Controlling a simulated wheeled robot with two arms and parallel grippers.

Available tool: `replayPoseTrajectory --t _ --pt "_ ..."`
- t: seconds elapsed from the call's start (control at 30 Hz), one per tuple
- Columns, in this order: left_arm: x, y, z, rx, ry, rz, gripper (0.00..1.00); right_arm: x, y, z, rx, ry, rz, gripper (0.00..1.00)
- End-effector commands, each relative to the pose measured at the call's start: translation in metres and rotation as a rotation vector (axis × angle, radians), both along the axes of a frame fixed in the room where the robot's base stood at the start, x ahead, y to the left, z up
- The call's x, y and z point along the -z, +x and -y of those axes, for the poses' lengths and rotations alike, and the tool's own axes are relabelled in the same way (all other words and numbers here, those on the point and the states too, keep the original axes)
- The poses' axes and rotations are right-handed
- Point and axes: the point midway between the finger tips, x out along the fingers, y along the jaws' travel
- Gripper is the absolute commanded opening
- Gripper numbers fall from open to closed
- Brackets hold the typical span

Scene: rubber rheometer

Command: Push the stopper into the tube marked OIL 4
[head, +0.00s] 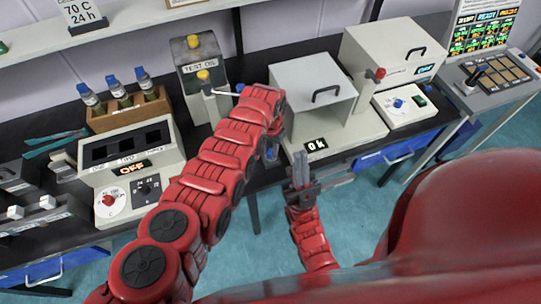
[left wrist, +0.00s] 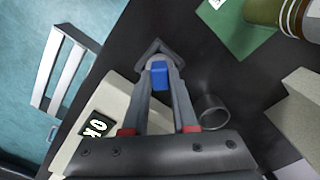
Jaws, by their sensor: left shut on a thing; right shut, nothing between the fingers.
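In the left wrist view my left gripper (left wrist: 160,68) is shut on a small blue stopper (left wrist: 160,76). In the head view the forearm hides most of this gripper; a bit of blue (head: 271,151) shows below the wrist, beside the white machine. An olive-brown tube (left wrist: 266,12) with a white label shows at the upper right of the left wrist view, apart from the gripper; its marking is not readable. Which tube is OIL 4 I cannot tell. My right gripper (head: 301,172) is shut and empty, in front of the bench edge.
A wooden rack (head: 128,116) with blue-capped bottles stands at the back left. The TEST OIL dispenser (head: 200,68) is behind my left arm. A white machine (head: 345,125) reading OK stands to the right. An open clear cylinder (left wrist: 212,112) is near the left fingers.

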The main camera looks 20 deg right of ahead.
Motion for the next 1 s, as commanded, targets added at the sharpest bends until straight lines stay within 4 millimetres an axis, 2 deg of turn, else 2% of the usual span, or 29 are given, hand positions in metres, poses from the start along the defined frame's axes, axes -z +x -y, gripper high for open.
replayPoseTrajectory --t 0.17,0.5,0.83,1.0 --pt "-0.003 0.0 0.0 0.0 0.0 0.0 0.0 -0.003 0.0 0.0 0.0 0.0 0.0 0.0" --pt "-0.031 0.001 0.0 -0.001 -0.001 0.002 0.0 -0.028 0.0 0.0 0.0 0.0 0.0 0.0" --pt "-0.03 0.001 -0.001 -0.001 0.0 0.001 0.0 -0.027 0.0 0.0 0.0 0.0 0.0 0.0" --pt "-0.04 0.01 -0.009 -0.018 0.002 0.003 0.0 -0.029 0.0 0.0 0.0 0.0 0.0 0.0"
